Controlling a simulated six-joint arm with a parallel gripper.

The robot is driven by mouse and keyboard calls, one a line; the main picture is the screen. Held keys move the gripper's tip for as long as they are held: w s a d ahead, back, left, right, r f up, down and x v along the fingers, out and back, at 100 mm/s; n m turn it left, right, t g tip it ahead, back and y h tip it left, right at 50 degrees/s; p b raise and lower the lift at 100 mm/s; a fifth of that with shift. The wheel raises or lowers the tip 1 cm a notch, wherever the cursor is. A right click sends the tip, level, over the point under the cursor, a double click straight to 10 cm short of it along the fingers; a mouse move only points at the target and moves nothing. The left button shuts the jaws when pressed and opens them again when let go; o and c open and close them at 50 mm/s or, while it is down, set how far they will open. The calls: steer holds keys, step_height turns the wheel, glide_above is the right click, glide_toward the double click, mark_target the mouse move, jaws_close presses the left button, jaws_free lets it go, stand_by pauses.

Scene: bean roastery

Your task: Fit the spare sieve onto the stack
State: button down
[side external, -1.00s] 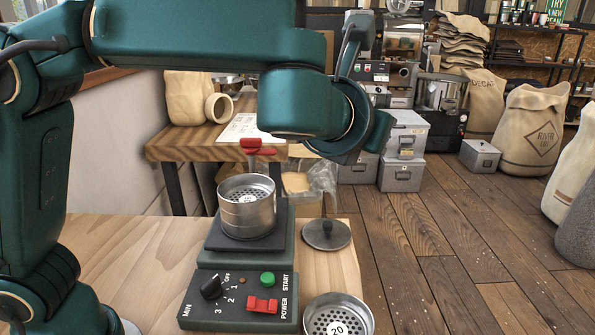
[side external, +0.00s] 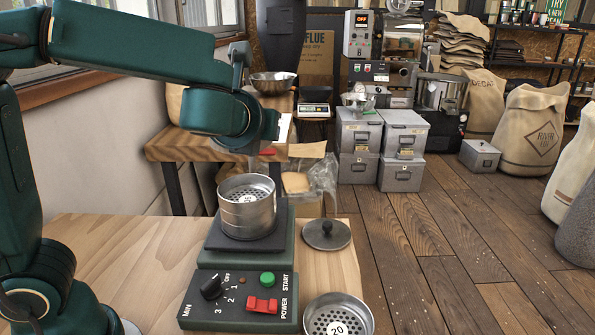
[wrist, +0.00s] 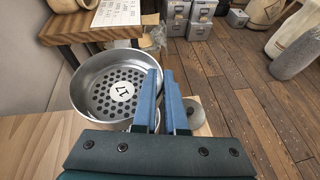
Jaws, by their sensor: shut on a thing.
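My gripper (wrist: 162,72) is shut on the right wall of a metal sieve (wrist: 88,90) marked with what looks like 17, in the wrist view. In the side view my wrist hides the gripper and this held sieve. The stack (side external: 249,218) of silvery sieves stands upright on the dark plate of the shaker (side external: 236,300); its top is open, with a perforated bottom and a label. My wrist is above and behind the stack, apart from it in the picture. A sieve marked 20 (side external: 338,318) sits at the lower right of the bench.
A grey knobbed lid (side external: 325,236) lies right of the stack; it also shows in the wrist view (wrist: 196,110). A wooden side table (side external: 185,147) stands behind. Grey boxes (side external: 403,147) stand on the floor further back. The bench (side external: 130,265) is bare at left.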

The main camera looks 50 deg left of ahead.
mark_target(271, 194)
steer(key=shift+f, duration=4.05)
steer(key=shift+f, duration=0.55)
steer(key=c, duration=1.2)
jaws_free()
steer(key=shift+c, duration=0.2)
steer(key=v, duration=1.1)
